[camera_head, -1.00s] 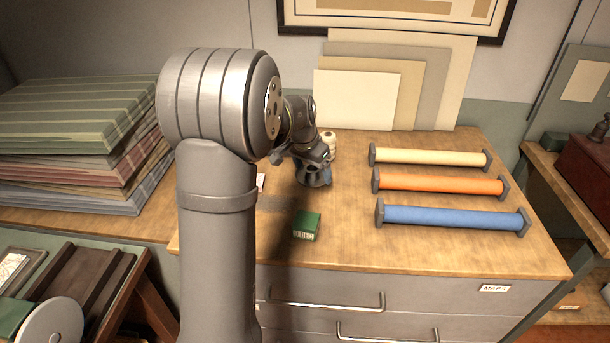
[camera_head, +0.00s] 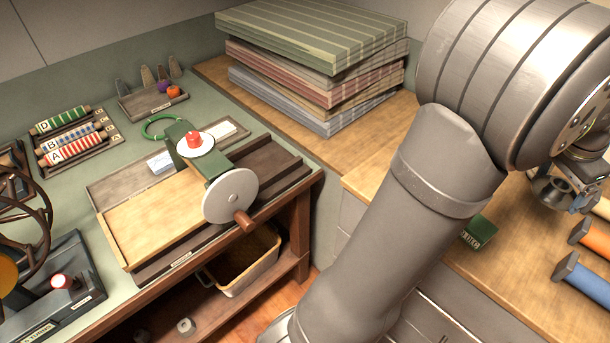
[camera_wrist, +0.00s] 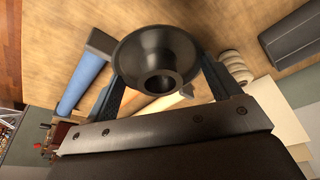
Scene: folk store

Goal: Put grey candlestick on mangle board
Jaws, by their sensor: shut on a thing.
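The grey candlestick (camera_wrist: 165,50) is between the two fingers of my gripper (camera_wrist: 155,90) in the wrist view, its round dish and hollow socket towards the camera. In the head view my gripper (camera_head: 575,195) is at the right edge over the wooden counter, shut on the candlestick (camera_head: 550,190), partly hidden by the arm. I cannot tell for sure which thing is the mangle board. A light wooden board (camera_head: 150,220) lies on the left bench, beside a green block and a white crank wheel.
The arm fills the right centre of the head view. A green box (camera_head: 480,232) and an orange roller (camera_head: 598,238) lie on the counter. A red-topped piece (camera_head: 194,141) stands on the green block.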

